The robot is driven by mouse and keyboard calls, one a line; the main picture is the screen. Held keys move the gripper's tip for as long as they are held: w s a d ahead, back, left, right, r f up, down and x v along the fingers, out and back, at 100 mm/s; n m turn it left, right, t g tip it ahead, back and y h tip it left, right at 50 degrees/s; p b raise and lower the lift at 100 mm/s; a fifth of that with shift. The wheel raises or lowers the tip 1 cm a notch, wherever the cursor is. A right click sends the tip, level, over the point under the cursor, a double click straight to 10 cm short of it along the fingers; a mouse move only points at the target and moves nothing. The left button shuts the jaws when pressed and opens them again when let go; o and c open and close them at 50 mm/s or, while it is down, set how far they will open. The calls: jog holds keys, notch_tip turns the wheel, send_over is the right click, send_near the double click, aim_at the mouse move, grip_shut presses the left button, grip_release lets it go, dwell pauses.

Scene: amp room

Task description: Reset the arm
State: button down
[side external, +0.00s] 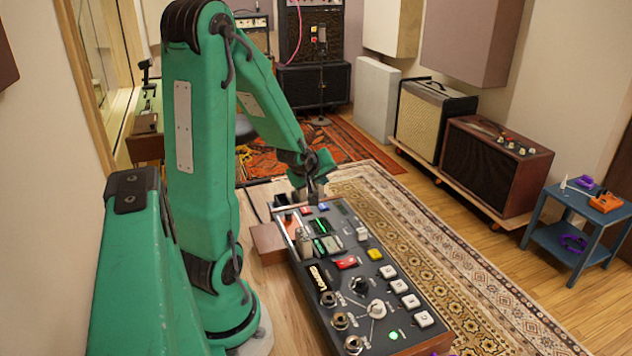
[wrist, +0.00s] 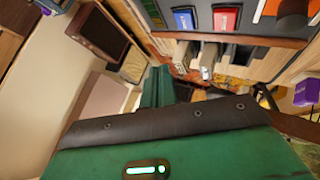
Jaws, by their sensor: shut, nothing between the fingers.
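My green arm reaches over the far end of a dark control console (side external: 345,240) in the side external view. My gripper (side external: 313,198) is small there and points down, close above or beside the console's far edge; I cannot tell whether it touches. It is shut and holds nothing. The console carries a red switch (side external: 347,262), a yellow button (side external: 375,254), several white buttons and knobs. In the wrist view a blue button (wrist: 186,18) and a red button (wrist: 227,18) sit on the panel near the top. My green casing fills the lower part.
Amplifiers (side external: 495,165) stand on a low wooden platform at the right. A blue side table (side external: 570,225) holds an orange box (side external: 606,202) and purple items. A patterned rug (side external: 440,235) lies right of the console. A wall is close at the left.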

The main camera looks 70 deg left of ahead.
jog(key=d+r+m+h, duration=0.2)
jog(key=d+r+m, duration=0.25)
jog(key=d, duration=0.35)
jog(key=d+r+m+h, duration=0.2)
jog(key=d+r+m, duration=0.25)
jog(key=d, duration=0.45)
jog(key=s+d+r+m+g+h, duration=0.1)
jog(key=s+d+r+m+h, duration=0.1)
jog(key=s+d+m, duration=0.6)
jog(key=shift+d+r, duration=0.85)
jog(key=shift+d, duration=0.6)
